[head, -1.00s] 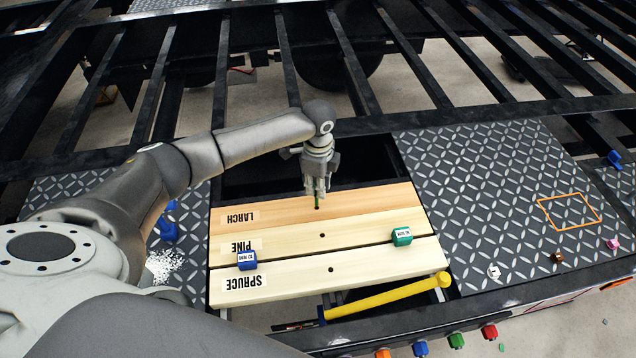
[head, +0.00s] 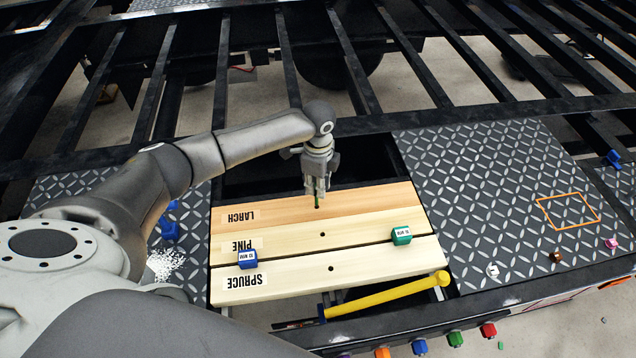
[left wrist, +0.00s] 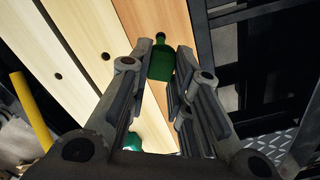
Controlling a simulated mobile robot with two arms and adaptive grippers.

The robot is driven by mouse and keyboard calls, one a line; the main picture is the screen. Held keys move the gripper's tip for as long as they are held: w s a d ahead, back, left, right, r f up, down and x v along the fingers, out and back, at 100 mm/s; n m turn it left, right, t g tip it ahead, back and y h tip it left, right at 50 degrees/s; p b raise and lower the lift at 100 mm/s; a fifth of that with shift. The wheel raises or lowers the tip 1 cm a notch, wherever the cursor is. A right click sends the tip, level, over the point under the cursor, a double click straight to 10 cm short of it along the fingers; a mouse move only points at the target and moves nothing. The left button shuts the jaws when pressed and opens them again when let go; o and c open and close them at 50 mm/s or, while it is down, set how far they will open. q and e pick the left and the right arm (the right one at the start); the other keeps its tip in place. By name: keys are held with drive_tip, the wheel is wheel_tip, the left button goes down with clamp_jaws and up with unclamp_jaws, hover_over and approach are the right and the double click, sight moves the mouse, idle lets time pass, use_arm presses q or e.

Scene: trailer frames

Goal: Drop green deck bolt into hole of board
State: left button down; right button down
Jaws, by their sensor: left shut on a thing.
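My left gripper (head: 316,190) is over the larch board (head: 270,214), the far one of three wooden boards. In the left wrist view, my left gripper (left wrist: 160,85) has its fingers on both sides of a green deck bolt (left wrist: 160,60). The bolt points down toward the larch board. In the head view the bolt shows only as a small green bit by a dark hole (head: 317,207); whether its tip is in the hole I cannot tell. The pine board (head: 290,241) and the spruce board (head: 300,283) each show a dark hole. My right gripper is not in view.
A blue labelled block (head: 247,259) and a green labelled block (head: 401,235) sit on the boards. A yellow bar (head: 388,296) lies in front. Diamond plate (head: 480,200) flanks the boards on the right, with small pieces along its front. Open black frame beams lie behind.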

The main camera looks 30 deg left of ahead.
sight(318, 204)
use_arm(q)
drive_tip(key=shift+p, duration=0.35)
wheel_tip(318, 204, down, 7)
drive_tip(key=b, duration=0.4)
drive_tip(key=shift+f, duration=0.15)
idle(2.5)
drive_tip(key=c, duration=1.3)
unclamp_jaws()
drive_tip(key=shift+o, duration=0.2)
wheel_tip(318, 204, up, 12)
drive_tip(key=shift+r, duration=0.1)
